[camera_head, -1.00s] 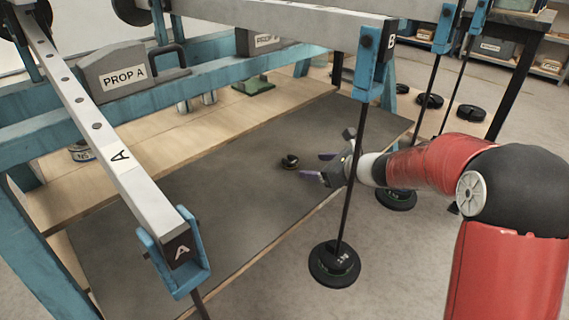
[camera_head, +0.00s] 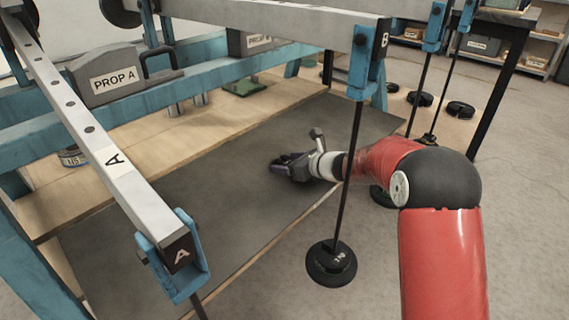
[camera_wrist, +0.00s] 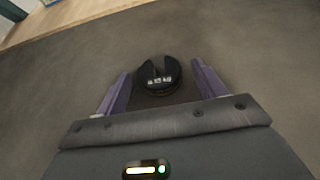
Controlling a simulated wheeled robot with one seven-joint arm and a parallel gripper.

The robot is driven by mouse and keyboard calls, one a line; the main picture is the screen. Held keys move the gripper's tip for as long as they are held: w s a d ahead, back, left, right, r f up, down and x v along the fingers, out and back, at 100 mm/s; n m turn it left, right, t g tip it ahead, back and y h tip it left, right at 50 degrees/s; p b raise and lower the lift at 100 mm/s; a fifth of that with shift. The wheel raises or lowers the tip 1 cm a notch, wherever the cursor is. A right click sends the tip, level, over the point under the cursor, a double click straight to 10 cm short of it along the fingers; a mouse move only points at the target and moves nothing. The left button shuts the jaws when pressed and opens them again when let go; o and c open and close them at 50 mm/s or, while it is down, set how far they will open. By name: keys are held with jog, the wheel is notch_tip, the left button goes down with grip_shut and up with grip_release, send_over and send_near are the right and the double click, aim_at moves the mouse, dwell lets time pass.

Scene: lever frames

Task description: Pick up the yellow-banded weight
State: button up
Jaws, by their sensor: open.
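A small dark round weight (camera_wrist: 158,74) with a slot and a white label lies on the dark mat (camera_wrist: 60,95). I cannot make out a yellow band on it in the wrist view. In the wrist view it sits between the two purple fingers of my gripper (camera_wrist: 162,78), near their tips, with gaps on both sides. My gripper is open and holds nothing. In the head view my gripper (camera_head: 279,163) is low over the mat (camera_head: 190,215) and hides the weight.
Lever beam A (camera_head: 110,150) runs along the left and beam B (camera_head: 270,17) across the top. A thin rod with a black hanging weight (camera_head: 331,264) stands in front of my arm. Prop A (camera_head: 118,78) sits on the blue frame. The mat's left part is clear.

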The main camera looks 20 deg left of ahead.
aim_at(289, 162)
jog(key=c, duration=1.1)
jog(key=shift+o, duration=0.2)
notch_tip(289, 162, up, 13)
jog(key=p, duration=0.5)
